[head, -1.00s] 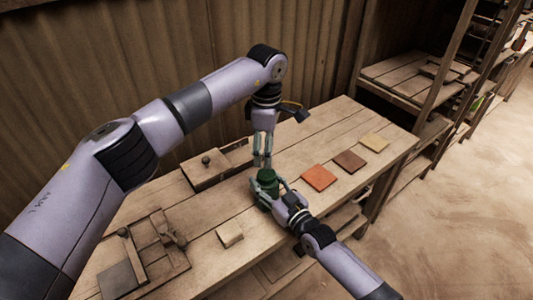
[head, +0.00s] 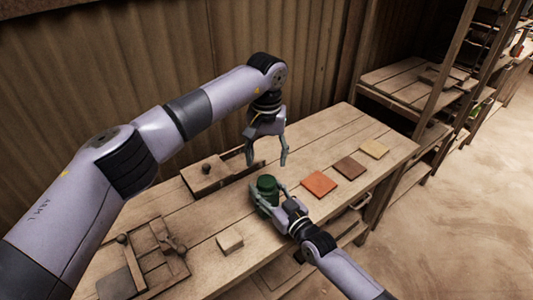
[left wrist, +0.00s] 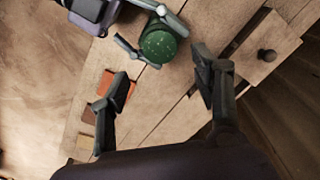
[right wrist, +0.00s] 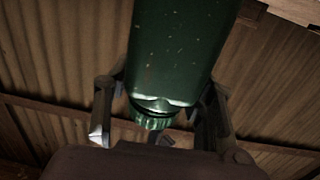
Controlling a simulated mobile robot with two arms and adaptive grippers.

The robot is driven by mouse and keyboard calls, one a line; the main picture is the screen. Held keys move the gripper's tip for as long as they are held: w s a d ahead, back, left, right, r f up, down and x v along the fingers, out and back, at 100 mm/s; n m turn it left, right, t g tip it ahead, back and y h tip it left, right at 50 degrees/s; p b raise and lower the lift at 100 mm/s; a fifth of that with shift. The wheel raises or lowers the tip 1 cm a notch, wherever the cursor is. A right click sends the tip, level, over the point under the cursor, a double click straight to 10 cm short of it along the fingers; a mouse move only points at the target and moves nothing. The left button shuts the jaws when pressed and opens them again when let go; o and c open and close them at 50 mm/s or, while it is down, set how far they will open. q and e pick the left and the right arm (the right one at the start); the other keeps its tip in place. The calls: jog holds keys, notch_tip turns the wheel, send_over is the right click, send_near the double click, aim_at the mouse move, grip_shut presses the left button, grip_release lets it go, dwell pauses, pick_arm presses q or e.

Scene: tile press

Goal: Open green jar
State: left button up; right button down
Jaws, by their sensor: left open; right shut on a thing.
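The green jar (head: 266,198) stands upright on the wooden bench, with its ribbed lid (head: 267,182) on top. The lid's round top faces up in the left wrist view (left wrist: 158,46). My right gripper (head: 269,203) is shut on the jar's side. In the right wrist view the jar body (right wrist: 175,50) fills the upper middle, and the ribbed lid (right wrist: 152,120) sits below it in the picture, partly hidden by my gripper. My left gripper (head: 267,162) is open and empty above the lid, fingers spread wide and pointing down.
Orange (head: 319,182), brown (head: 350,165) and tan (head: 375,149) tiles lie right of the jar. A wooden box with a knob (head: 207,174) lies behind left. A small pale block (head: 229,242) and a wooden press frame (head: 150,255) lie at front left.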

aim_at(267, 181)
pick_arm(q)
notch_tip(267, 181, down, 8)
jog(key=shift+r, duration=0.2)
jog(key=shift+c, duration=0.3)
